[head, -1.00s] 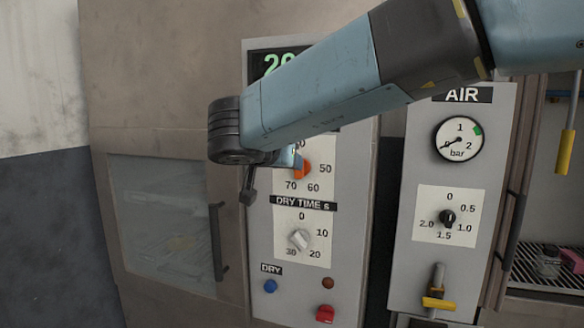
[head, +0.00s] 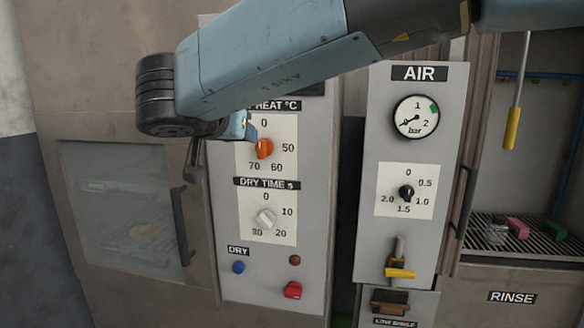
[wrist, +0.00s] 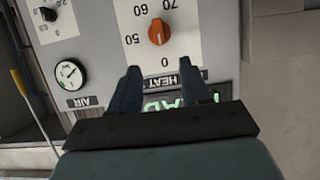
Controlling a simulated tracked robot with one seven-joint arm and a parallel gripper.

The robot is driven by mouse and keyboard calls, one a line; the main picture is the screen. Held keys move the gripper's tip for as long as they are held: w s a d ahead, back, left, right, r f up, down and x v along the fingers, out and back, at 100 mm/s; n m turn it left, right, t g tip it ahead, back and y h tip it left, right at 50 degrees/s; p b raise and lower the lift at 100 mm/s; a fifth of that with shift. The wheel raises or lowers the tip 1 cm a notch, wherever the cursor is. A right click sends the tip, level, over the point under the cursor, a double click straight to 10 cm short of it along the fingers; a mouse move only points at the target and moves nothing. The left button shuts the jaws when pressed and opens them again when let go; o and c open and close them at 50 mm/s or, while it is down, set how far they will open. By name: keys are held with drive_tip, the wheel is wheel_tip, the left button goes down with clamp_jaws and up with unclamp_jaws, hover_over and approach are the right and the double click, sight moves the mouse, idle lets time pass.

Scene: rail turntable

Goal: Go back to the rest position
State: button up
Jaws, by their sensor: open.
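My gripper (wrist: 157,90) is in the wrist view with its two fingers apart and nothing between them. It points at the heat panel, short of the orange heat knob (wrist: 158,32), which appears upside down there. In the head view my arm crosses the top, and my gripper (head: 246,128) is mostly hidden behind the wrist, close to the orange heat knob (head: 264,149). I cannot tell the exact gap from the head view. The green display shows partly behind the fingers in the wrist view.
The air panel (head: 370,235) with gauge (head: 416,117) and yellow-handled valve (head: 400,272) stands right. A glazed door (head: 125,210) with dark handle (head: 180,228) is left.

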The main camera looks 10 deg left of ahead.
drive_tip(key=w+d+r+n+t+y, duration=0.1)
drive_tip(key=w+d+r+n+y, duration=0.1)
drive_tip(key=w+d+r+y, duration=0.3)
drive_tip(key=w+d+r+n+t+y, duration=0.1)
drive_tip(key=d+n+y, duration=0.1)
drive_tip(key=d, duration=0.4)
drive_tip(key=s+d+f+m+g+h, duration=0.1)
drive_tip(key=s+d+f+g+h, duration=0.1)
drive_tip(key=s+d+f, duration=0.4)
drive_tip(key=s+d+f+m+g+h, duration=0.1)
drive_tip(key=s+d+f+g, duration=0.3)
drive_tip(key=d, duration=1)
drive_tip(key=s+d+f+m+g+h, duration=0.1)
drive_tip(key=s+d+f+g+h, duration=0.2)
drive_tip(key=s+d+f, duration=0.6)
wheel_tip(320, 180, down, 3)
drive_tip(key=shift+d+r+g, duration=0.1)
drive_tip(key=shift+d+g, duration=0.5)
drive_tip(key=shift+d, duration=0.45)
